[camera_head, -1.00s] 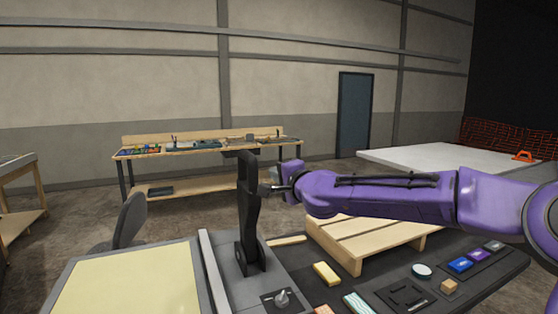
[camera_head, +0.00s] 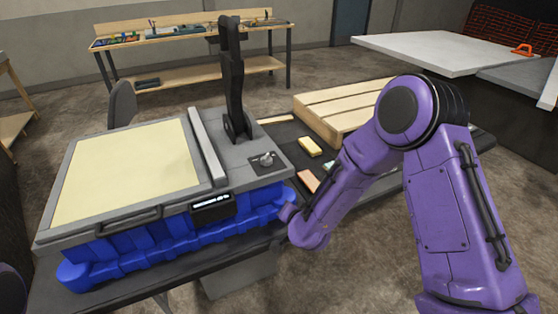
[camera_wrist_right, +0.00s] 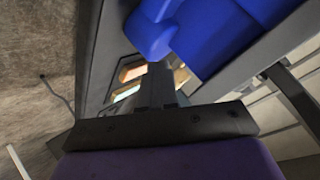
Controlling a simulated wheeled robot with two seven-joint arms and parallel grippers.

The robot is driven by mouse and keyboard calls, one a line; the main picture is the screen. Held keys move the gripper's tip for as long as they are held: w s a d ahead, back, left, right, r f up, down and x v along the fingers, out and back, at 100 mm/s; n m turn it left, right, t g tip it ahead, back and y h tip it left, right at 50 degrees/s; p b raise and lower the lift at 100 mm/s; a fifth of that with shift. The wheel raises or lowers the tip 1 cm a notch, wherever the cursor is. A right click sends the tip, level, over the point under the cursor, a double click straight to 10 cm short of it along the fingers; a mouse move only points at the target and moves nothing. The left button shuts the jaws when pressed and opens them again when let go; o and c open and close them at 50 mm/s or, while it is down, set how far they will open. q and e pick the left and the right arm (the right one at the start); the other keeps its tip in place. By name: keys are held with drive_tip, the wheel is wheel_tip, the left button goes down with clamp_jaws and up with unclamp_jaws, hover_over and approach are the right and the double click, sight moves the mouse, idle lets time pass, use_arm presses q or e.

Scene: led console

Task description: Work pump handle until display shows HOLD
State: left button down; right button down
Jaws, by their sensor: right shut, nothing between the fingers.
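The console (camera_head: 125,217) has a pale yellow panel on top and a blue base (camera_head: 170,245). Its black pump handle (camera_head: 233,80) stands nearly upright at the back right, with a crosspiece on top. A small dark display (camera_head: 212,207) on the front edge shows light marks too small to read. My right gripper is low beside the console's front right corner, away from the handle, its fingers not clear in the head view. In the right wrist view its dark fingers (camera_wrist_right: 157,84) are shut and empty, with the blue base close by. My left gripper is not in view.
A knob (camera_head: 266,160) sits in front of the handle. Right of the console are a wooden pallet (camera_head: 325,115), a yellow block (camera_head: 309,147) and a pinkish block (camera_head: 308,181). A workbench (camera_head: 190,38) stands behind, and a white table (camera_head: 440,55) at the back right.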

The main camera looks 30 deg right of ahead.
drive_tip(key=s+f+n+g, duration=0.2)
drive_tip(key=s+f+g, duration=0.1)
drive_tip(key=s+f, duration=0.75)
drive_tip(key=s+d+f+n+g+b, duration=0.1)
drive_tip(key=s+f, duration=0.3)
drive_tip(key=s, duration=0.6)
drive_tip(key=s+d+f+n+g, duration=0.1)
drive_tip(key=s+f+g, duration=0.2)
drive_tip(key=s, duration=0.7)
wheel_tip(320, 180, down, 2)
drive_tip(key=shift+s+d+n+h+b, duration=0.3)
drive_tip(key=shift+h+b, duration=0.1)
